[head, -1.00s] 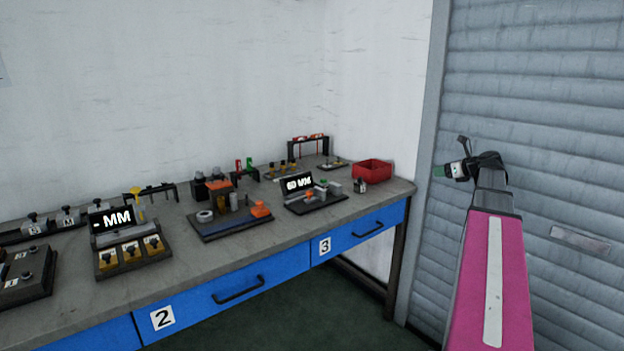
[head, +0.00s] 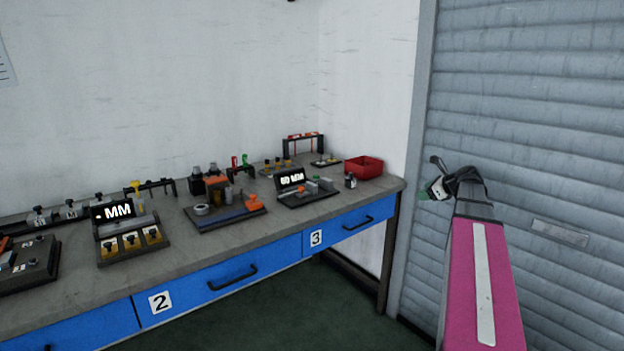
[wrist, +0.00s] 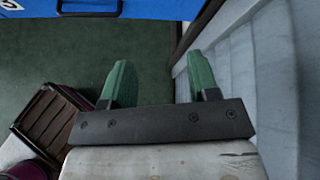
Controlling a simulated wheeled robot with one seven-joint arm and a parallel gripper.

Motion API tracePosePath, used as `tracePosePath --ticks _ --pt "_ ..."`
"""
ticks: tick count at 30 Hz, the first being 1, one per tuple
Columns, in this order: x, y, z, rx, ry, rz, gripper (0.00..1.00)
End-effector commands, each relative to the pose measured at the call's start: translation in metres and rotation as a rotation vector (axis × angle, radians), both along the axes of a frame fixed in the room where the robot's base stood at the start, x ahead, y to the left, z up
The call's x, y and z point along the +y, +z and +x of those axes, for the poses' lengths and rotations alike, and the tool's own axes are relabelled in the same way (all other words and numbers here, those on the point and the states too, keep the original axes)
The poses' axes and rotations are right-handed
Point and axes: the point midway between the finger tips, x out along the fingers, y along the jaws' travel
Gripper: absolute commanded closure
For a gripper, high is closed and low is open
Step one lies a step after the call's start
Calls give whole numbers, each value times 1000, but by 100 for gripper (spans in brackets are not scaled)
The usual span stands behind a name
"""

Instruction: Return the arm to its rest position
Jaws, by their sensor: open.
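My arm rises at the right of the head view, with a pink link in front of the grey shutter. My gripper (head: 428,192) is at the end of the arm, right of the workbench and apart from it. In the wrist view, my gripper (wrist: 158,88) shows two green fingers spread wide with nothing between them. Green floor and a strip of blue drawer front lie beyond the fingers.
The workbench (head: 85,292) carries several fixtures, a display reading MM (head: 118,211) and a red bin (head: 364,167) at its right end. Blue drawers (head: 232,281) run below. The ribbed shutter (head: 540,130) stands close on the right. Green floor (head: 270,315) is clear.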

Motion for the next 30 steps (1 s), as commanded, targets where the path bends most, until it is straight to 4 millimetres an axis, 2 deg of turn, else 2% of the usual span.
tracePosePath --ticks 5,8,15,21,27,30 --pt "42 -51 -17 1 158 -190 45" --pt "74 -90 -33 -2 306 -345 45" --pt "156 -195 -100 -37 845 -772 45" --pt "203 -262 -168 -98 1375 -1043 45" --pt "226 -299 -220 -167 1818 -1185 45" --pt "230 -308 -233 -189 1945 -1212 45"
